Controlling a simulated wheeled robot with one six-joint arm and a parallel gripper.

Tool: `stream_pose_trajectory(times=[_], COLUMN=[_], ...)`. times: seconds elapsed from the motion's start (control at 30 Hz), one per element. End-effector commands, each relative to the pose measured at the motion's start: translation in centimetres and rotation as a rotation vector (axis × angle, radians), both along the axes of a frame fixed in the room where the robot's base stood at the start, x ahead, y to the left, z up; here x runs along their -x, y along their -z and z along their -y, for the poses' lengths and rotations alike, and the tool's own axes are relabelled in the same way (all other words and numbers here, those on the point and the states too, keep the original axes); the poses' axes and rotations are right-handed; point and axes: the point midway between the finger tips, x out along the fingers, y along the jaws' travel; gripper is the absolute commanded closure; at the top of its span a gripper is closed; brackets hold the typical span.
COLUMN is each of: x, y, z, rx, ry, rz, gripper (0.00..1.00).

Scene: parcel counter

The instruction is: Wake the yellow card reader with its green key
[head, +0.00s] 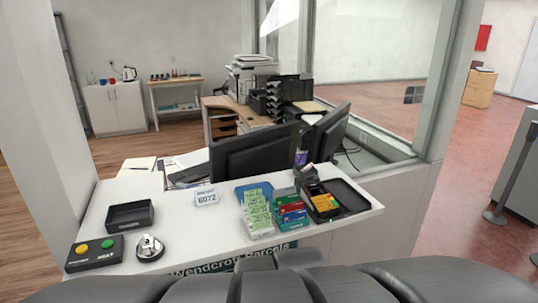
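The yellow card reader (325,203) is at the right end of the white counter, among dark parts. Its keypad is yellow-orange and faces up. The single keys are too small here for me to pick out the green one. My gripper is not visible in this view; only dark grey parts of my own body show along the bottom edge. Nothing is seen touching the reader.
On the counter (177,205) are a button box (95,254) with yellow and green buttons, a silver bell (150,248), a black tray (130,216), a number sign (207,198), green slips (257,212) and coloured packets (290,212). Monitors (256,152) stand behind. The counter's middle-left is clear.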

Motion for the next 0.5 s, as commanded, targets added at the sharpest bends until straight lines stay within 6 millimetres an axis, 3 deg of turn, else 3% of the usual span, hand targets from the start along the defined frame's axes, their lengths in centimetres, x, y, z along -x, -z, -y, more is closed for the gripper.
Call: stream_pose_trajectory(times=[0.03, 0.4, 0.47, 0.5], x=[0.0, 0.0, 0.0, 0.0], y=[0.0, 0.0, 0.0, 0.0], z=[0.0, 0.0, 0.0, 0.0], rx=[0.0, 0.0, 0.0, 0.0], ry=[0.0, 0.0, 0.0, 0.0], rz=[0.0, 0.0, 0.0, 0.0], gripper=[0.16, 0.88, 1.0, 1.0])
